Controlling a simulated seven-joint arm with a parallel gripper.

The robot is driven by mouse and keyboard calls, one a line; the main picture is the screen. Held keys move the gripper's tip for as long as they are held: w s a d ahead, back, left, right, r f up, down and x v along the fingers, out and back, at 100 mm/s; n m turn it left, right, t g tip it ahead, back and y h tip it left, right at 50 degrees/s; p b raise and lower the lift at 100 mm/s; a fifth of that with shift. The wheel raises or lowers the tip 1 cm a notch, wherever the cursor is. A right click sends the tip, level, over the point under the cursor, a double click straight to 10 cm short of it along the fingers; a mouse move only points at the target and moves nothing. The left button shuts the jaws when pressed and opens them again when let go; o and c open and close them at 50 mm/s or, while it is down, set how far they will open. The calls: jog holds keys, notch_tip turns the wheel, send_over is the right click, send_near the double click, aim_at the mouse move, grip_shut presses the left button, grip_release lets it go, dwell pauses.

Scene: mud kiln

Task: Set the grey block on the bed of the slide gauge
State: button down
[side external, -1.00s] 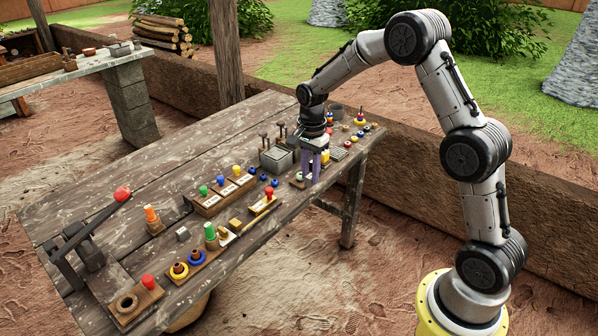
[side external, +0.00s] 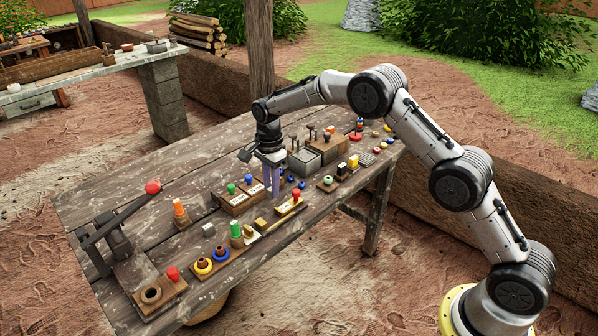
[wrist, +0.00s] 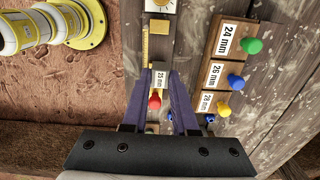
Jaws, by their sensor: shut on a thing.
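My gripper (side external: 275,199) points down over the slide gauge. In the wrist view its purple fingers (wrist: 160,72) are closed on a small greyish piece between their tips, which I take as the grey block (wrist: 160,66); it is mostly hidden. The slide gauge (side external: 285,217) is a wooden board with a yellow scale (wrist: 146,48) and a red knob (side external: 297,193). The knob also shows between the fingers in the wrist view (wrist: 154,102), below a "25 mm" label (wrist: 160,79). Whether the piece touches the bed is unclear.
A separate grey cube (side external: 209,230) lies on the table. Behind the gauge stands a rack (side external: 236,203) with green, blue and yellow pegs labelled 24, 26 and 28 mm. A green cylinder (side external: 236,233) and ringed pegs stand left. A red-knobbed lever (side external: 153,187) is farther left.

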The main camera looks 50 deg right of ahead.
jog(key=shift+s+a+f, duration=0.15)
jog(key=shift+a+f, duration=0.45)
jog(key=shift+f, duration=2.8)
jog(key=shift+f, duration=0.5)
jog(key=shift+c, duration=1)
grip_release()
jog(key=shift+r, duration=3.5)
jog(key=shift+d+r, duration=0.1)
